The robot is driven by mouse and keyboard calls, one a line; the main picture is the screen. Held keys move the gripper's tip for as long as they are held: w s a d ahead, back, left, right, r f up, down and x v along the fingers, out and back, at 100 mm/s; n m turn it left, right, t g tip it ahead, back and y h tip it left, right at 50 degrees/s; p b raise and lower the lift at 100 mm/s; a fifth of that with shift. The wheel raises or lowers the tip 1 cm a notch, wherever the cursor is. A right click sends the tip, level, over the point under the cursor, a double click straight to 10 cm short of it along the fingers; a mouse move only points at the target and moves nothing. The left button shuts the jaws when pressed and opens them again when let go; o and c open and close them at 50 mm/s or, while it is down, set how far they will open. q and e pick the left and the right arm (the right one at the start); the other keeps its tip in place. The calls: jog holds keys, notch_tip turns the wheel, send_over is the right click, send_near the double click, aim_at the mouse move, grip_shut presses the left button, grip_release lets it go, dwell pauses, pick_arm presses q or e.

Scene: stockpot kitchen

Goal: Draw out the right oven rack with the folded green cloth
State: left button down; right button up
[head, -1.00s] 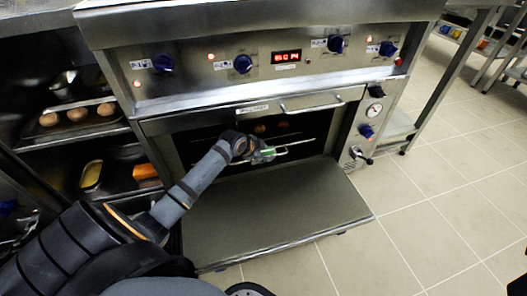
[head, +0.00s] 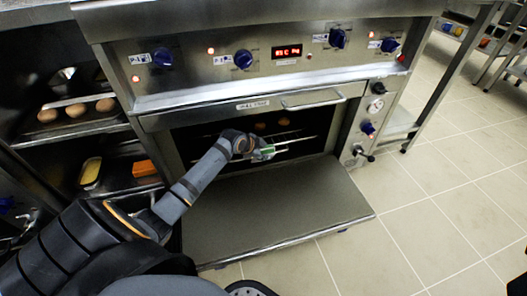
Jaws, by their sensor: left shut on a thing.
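The oven is open, with its door (head: 275,205) folded down flat in front. Inside the dark cavity an oven rack (head: 298,140) shows as thin bright bars. Several round brown items (head: 284,121) are visible deeper inside. My left gripper (head: 262,153) is at the oven mouth above the door, at the front of the rack. It is shut on the green cloth (head: 267,152), of which only a small patch shows. The gripper hides part of the rack front, so I cannot tell how the cloth meets the bar. My right gripper is out of view.
The control panel with blue knobs (head: 243,59) and the oven handle (head: 312,101) are above the opening. At left, open shelves hold a tray of buns (head: 76,111) and an orange block (head: 144,168). The tiled floor (head: 440,205) at right is clear.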

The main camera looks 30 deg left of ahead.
pick_arm(q)
jog(key=shift+w+a+f, duration=0.1)
jog(key=shift+f, duration=0.2)
jog(key=shift+w+a+f+b, duration=0.15)
jog(key=shift+a+f+b, duration=0.05)
jog(key=shift+f+b, duration=0.2)
jog(key=shift+w+a+f+b, duration=0.15)
jog(key=shift+f+b, duration=0.15)
jog(key=shift+f, duration=0.2)
jog(key=shift+s+d+r+p, duration=0.2)
jog(key=shift+p, duration=0.3)
jog(key=shift+s+d+p, duration=0.6)
jog(key=shift+d+p, duration=0.1)
jog(key=shift+p, duration=0.4)
jog(key=shift+s+d+p, duration=0.15)
jog(key=shift+d+p, duration=0.05)
jog(key=shift+p, duration=0.1)
jog(key=shift+d+f, duration=0.1)
jog(key=shift+f, duration=0.05)
jog(key=shift+s, duration=0.1)
